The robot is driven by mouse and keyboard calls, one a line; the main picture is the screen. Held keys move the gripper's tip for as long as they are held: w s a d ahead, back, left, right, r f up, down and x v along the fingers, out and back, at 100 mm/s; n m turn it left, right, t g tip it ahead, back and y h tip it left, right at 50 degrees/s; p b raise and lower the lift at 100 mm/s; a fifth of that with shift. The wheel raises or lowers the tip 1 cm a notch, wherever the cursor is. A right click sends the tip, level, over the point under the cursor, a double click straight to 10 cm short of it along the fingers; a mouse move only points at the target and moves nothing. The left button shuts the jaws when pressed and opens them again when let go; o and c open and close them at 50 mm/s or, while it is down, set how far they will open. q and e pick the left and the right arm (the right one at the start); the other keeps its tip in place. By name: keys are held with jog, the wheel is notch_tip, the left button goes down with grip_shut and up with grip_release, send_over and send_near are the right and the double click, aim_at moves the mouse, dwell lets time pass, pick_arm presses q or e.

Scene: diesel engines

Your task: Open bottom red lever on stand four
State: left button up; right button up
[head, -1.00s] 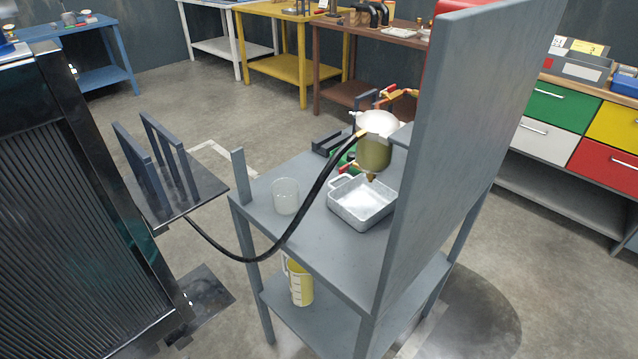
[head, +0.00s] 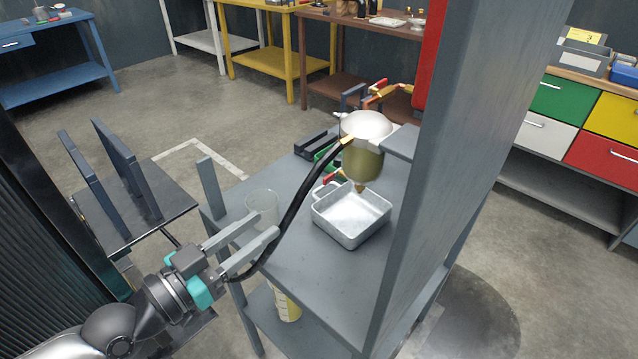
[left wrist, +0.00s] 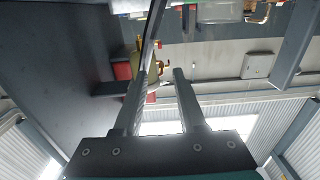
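The grey stand (head: 290,285) carries a filter unit with a white top and a murky olive bowl (head: 362,163). Another red lever (head: 376,90) is above, behind the white top. My right gripper is not in view.
A metal tray (head: 350,222) sits under the bowl. A black hose (head: 297,197) crosses close to my left gripper. A clear beaker (head: 262,207) stands at the stand's left edge. A tall grey panel (head: 450,150) bounds the right side.

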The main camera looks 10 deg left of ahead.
aim_at(324, 181)
pick_arm(q)
jog(key=x, duration=1.4)
jog(key=shift+p, duration=0.4)
grip_shut()
